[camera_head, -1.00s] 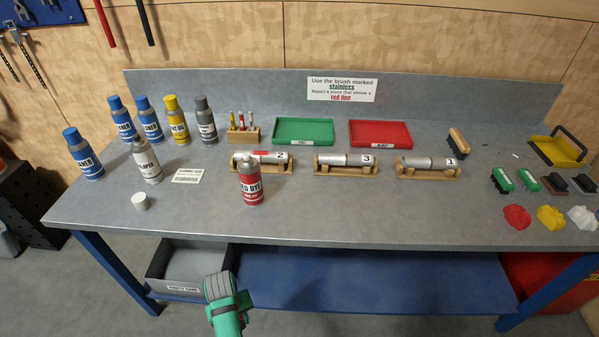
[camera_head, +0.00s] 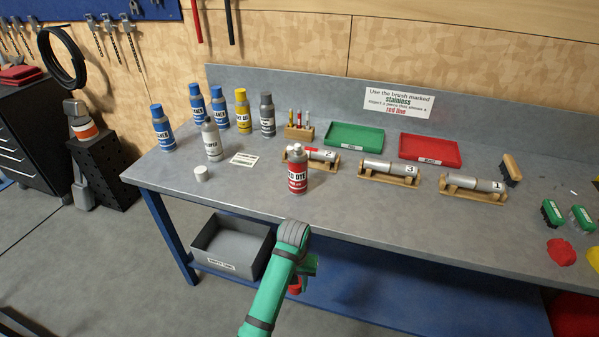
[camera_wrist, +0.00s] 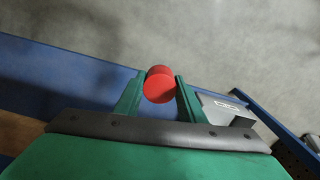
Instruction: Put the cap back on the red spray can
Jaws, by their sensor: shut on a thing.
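The red spray can (camera_head: 298,178), labelled as red dye, stands upright on the bench near the front edge. Its grey top is bare. My gripper (camera_wrist: 160,82) is shut on a round red cap (camera_wrist: 158,90), which sits between the two green fingertips in the wrist view. In the head view, my gripper is low in front of the bench, below the can and apart from it. A bit of the red cap (camera_head: 294,287) shows beneath it there; the rest is hidden by my arm.
A white cap (camera_head: 201,173) and a grey-white can (camera_head: 212,140) stand left of the red can. Wooden cradles with metal cylinders (camera_head: 388,168) lie behind and to the right. A grey bin (camera_head: 222,265) sits on the blue lower shelf (camera_head: 400,297).

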